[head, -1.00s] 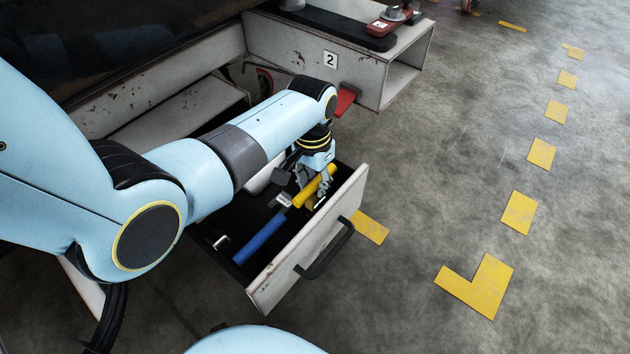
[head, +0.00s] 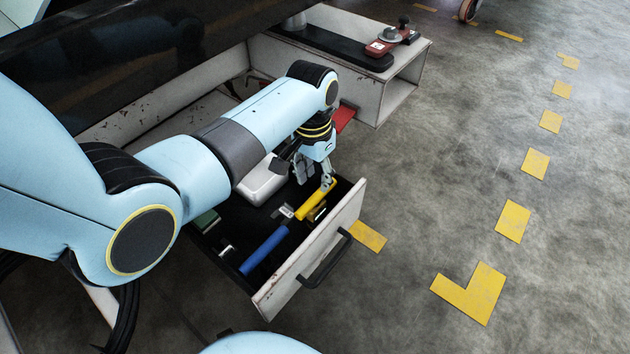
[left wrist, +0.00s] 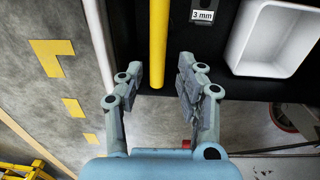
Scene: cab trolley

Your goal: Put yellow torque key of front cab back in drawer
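The yellow torque key (head: 313,202) lies in the open drawer (head: 312,255), close to its front panel and in line with a blue-handled tool (head: 264,250). My left gripper (head: 316,176) is over the far end of the yellow key. In the left wrist view its two fingers (left wrist: 154,74) are spread, with the end of the yellow bar (left wrist: 158,40) between them and a gap on each side. I cannot tell how far the fingertips are above the key. My right gripper is not in view.
A white tray (head: 266,182) sits in the drawer, also seen in the left wrist view (left wrist: 272,38) beside a "3 mm" label (left wrist: 203,15). The floor at right is clear, with yellow markings.

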